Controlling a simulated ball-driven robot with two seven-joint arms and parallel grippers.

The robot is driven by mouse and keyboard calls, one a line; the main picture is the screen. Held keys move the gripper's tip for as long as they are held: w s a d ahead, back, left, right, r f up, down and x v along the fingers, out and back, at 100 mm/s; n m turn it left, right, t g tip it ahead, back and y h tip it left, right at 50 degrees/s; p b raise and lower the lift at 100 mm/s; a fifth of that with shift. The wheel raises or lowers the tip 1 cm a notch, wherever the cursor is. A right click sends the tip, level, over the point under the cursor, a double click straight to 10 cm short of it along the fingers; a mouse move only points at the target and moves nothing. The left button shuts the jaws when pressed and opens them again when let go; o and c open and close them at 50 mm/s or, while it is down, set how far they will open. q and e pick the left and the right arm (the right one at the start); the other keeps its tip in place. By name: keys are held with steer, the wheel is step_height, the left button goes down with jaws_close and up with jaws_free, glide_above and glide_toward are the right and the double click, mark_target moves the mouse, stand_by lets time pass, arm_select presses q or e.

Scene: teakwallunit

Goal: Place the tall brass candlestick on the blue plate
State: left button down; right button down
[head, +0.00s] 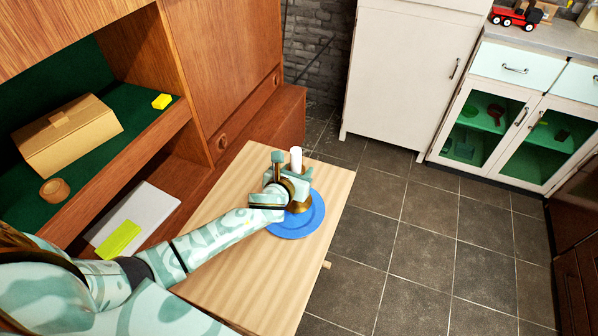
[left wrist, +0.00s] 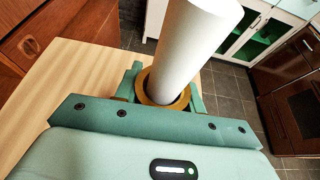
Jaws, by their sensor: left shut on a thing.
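The tall brass candlestick (head: 299,206) holds a white candle (head: 296,158) and looks upright. Its brass base shows over the blue plate (head: 283,230); I cannot tell whether it touches the plate. My left gripper (head: 287,183) is shut on the candlestick and hides much of its stem. In the left wrist view the candle (left wrist: 192,45) rises from the brass cup (left wrist: 146,92) between the green fingers of my left gripper (left wrist: 163,92). The plate is hidden there. My right gripper is not in view.
The plate lies on a light wooden table (head: 228,190) with bare wood around it. The teak wall unit (head: 225,75) stands to the left, with a cardboard box (head: 70,135), a yellow block (head: 161,101) and a round wooden item (head: 55,190). Tiled floor (head: 410,250) is clear to the right.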

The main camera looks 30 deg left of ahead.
arm_select(q)
steer(key=c, duration=0.8)
jaws_free()
steer(key=shift+c, duration=0.2)
steer(key=shift+s+r, duration=0.15)
steer(key=shift+r, duration=0.05)
steer(key=p+v, duration=0.4)
steer(key=v, duration=0.7)
steer(key=shift+s, duration=0.4)
